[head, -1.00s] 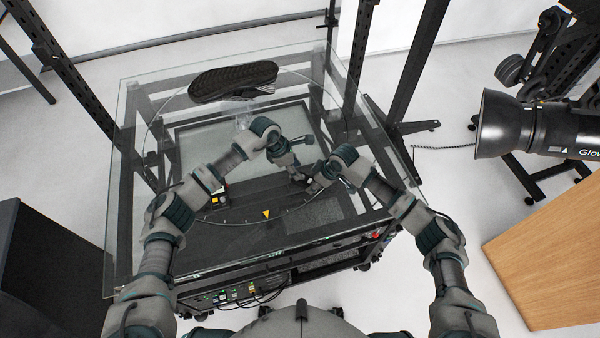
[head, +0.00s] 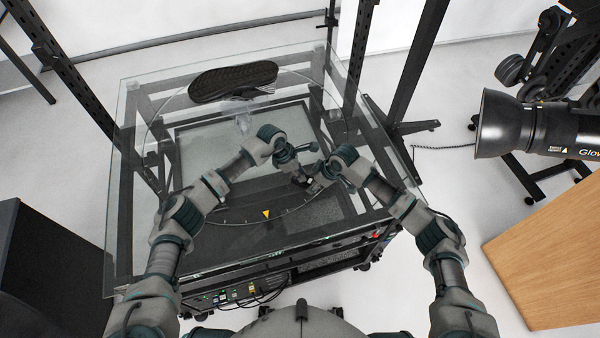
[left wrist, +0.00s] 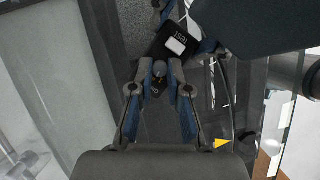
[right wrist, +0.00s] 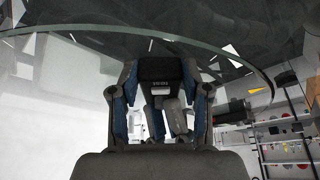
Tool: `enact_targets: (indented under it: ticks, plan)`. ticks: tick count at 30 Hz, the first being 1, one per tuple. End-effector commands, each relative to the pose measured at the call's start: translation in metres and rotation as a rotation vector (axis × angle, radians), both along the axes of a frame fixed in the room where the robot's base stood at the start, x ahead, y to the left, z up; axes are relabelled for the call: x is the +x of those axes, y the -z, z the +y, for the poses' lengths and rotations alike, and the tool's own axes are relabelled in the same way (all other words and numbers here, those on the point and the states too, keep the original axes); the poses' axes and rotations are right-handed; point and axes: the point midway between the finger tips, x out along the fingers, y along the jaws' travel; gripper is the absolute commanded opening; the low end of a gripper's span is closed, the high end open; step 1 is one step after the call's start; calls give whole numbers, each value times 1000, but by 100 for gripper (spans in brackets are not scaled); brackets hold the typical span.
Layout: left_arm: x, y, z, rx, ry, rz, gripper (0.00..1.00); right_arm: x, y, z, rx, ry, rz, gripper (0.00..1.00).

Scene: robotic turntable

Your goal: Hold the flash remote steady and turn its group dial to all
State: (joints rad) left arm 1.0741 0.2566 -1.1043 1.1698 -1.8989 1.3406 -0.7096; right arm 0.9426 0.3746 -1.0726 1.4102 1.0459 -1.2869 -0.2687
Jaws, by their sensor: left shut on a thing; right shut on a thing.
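The flash remote (left wrist: 174,45) is a small black box with a white label patch, tilted in the left wrist view. It also shows between the fingers in the right wrist view (right wrist: 160,69). My right gripper (right wrist: 159,78) is shut on its body and holds it above the glass. In the head view both grippers meet over the turntable.
The glass turntable (head: 150,235) lies below, with a yellow triangle mark (head: 266,214) near its front. A dark-soled shoe (head: 232,82) rests at the back. A studio light (head: 505,124) stands at right, beside a wooden panel (head: 550,255).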

Motion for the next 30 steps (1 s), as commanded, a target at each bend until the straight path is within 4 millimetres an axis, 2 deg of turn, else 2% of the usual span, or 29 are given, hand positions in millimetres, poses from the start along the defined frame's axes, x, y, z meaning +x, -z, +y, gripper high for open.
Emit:
enact_targets:
  ticks: [7,16,17,19,30]
  plan:
    - [3,0,0,2,154,-2,0,-1,0,0,0,-2,2,10]
    - [3,0,1,1,167,-3,0,-1,0,1,0,-3,2,10]
    - [3,0,1,2,167,-3,24,-1,0,1,0,-3,2,10]
    - [3,0,1,1,167,-3,41,-1,0,1,0,-3,2,10]
    - [3,-4,2,1,168,-2,42,-1,0,0,0,-1,0,10]
